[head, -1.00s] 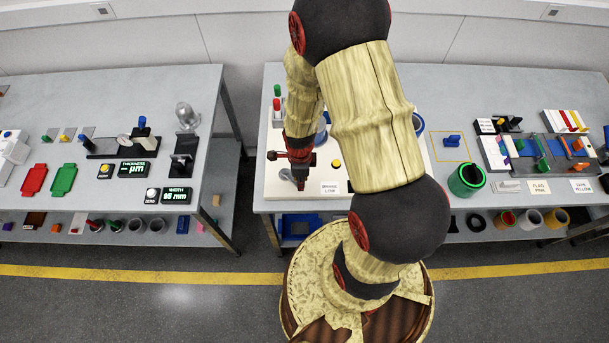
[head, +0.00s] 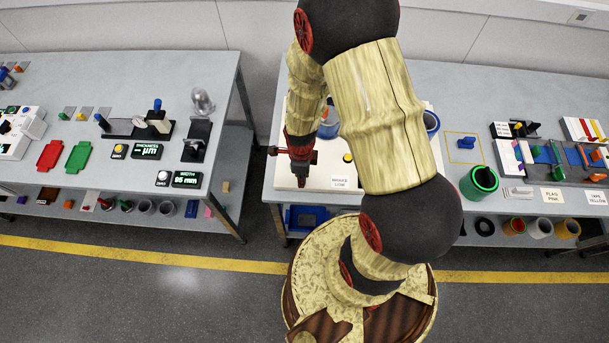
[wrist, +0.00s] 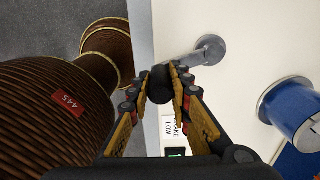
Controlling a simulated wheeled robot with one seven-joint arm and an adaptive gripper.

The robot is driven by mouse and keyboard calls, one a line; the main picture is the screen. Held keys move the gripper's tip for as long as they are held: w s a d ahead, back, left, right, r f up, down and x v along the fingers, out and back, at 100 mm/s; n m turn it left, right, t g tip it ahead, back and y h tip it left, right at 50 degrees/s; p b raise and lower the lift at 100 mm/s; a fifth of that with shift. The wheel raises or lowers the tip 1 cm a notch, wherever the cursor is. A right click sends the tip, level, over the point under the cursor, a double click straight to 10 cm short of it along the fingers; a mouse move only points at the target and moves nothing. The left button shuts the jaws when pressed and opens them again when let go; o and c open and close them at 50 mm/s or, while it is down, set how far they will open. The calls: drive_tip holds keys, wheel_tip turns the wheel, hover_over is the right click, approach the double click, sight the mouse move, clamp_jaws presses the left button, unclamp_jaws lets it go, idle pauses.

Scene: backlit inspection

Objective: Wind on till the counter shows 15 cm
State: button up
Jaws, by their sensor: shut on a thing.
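My gripper (wrist: 163,82) is shut on the dark knob (wrist: 161,84) at the end of a crank. The crank's metal arm (wrist: 190,59) runs up and right from the knob to a round hub over the white base board. In the head view my gripper (head: 300,178) is low over the front left of the white base board (head: 284,184), and the crank is hidden there. A small green-on-dark display (wrist: 175,153) shows partly at the bottom of the wrist view; its reading cannot be made out.
A BRAKE LOW card (head: 340,183) lies at the board's front, near a yellow button (head: 348,158). A green-rimmed cup (head: 479,183) stands further right. A gap separates this bench from the left bench, which carries gauges (head: 146,150).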

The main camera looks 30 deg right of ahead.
drive_tip(key=shift+w, duration=0.15)
drive_tip(key=shift+w+a, duration=0.4)
drive_tip(key=shift+a, duration=0.25)
drive_tip(key=shift+w+a, duration=0.35)
drive_tip(key=shift+a, duration=0.3)
drive_tip(key=o, duration=1)
drive_tip(key=shift+s+r, duration=0.1)
drive_tip(key=shift+o, duration=0.2)
drive_tip(key=shift+d, duration=0.1)
wheel_tip(320, 180, up, 8)
drive_tip(key=p, duration=0.5)
drive_tip(key=shift+p, duration=0.35)
